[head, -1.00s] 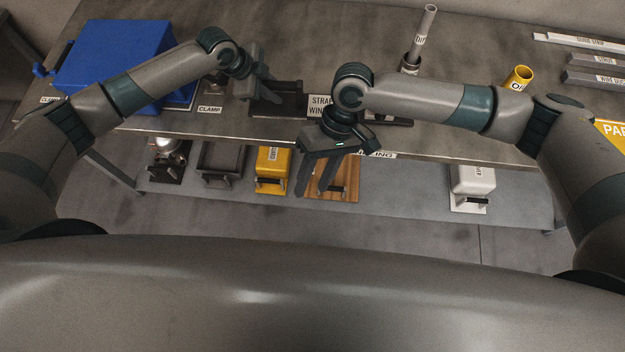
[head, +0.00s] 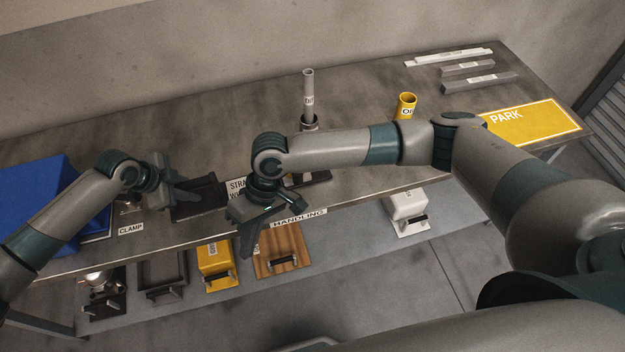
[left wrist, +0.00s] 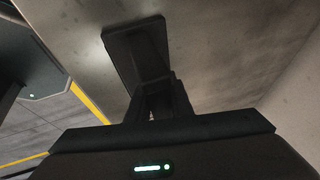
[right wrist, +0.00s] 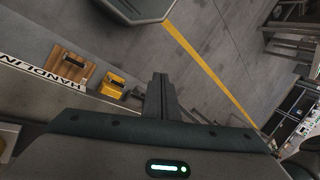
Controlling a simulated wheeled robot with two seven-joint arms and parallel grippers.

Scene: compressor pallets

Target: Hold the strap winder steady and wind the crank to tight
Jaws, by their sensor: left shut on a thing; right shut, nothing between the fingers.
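In the left wrist view the fingers (left wrist: 155,105) meet a dark plate (left wrist: 140,50) on the bench. My right gripper (head: 250,240) points down in front of the bench's front edge, apart from the winder. The right wrist view shows its fingers (right wrist: 160,95) shut and empty. I cannot make out the crank.
A blue box (head: 40,205) is at the bench's left. A grey upright tube (head: 308,90) and a yellow cup (head: 405,106) stand further back. A yellow PARK area (head: 530,122) is at the right. A lower shelf holds a yellow block (head: 215,262), a wooden block (head: 285,258) and a white block (head: 405,205).

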